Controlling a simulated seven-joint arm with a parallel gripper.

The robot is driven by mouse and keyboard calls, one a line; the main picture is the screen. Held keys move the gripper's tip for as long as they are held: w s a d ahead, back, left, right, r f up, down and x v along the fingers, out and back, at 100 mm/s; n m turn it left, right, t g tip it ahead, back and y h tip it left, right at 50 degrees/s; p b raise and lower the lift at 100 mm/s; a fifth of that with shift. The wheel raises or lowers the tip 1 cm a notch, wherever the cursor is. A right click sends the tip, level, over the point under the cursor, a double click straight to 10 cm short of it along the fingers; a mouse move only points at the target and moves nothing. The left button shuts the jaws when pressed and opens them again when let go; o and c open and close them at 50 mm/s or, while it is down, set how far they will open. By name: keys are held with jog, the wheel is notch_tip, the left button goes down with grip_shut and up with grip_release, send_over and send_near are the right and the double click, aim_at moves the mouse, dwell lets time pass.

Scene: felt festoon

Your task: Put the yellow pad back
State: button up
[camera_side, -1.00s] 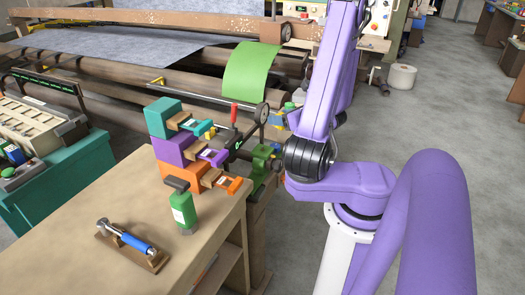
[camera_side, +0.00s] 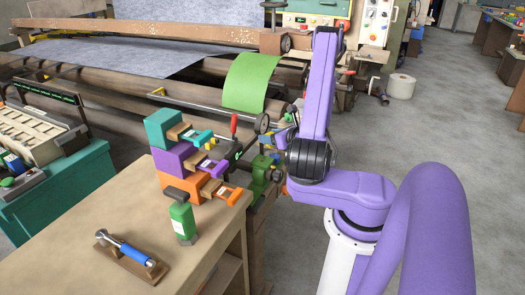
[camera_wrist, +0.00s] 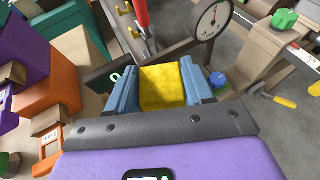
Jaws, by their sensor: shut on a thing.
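The yellow pad (camera_wrist: 163,87) sits between the two blue fingers of my gripper (camera_wrist: 162,80) in the wrist view. My gripper is shut on it, with one finger on each side. What lies under the pad is hidden by the pad and my gripper.
Stacked teal, purple and orange drawer boxes (camera_side: 170,160) stand on the bench at left, drawers pulled out. A dial gauge (camera_wrist: 212,20) and red handle (camera_wrist: 140,15) stand beyond my gripper.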

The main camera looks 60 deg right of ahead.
jog(key=w+d+f, duration=0.1)
jog(key=f, duration=0.1)
jog(key=w+d+f, duration=0.3)
jog(key=w+f, duration=0.1)
jog(key=shift+w+d+f, duration=0.15)
jog(key=shift+w+f, duration=0.1)
jog(key=shift+f, duration=1.7)
jog(key=shift+d+f, duration=0.1)
jog(key=shift+f, duration=0.5)
jog(key=o, duration=1)
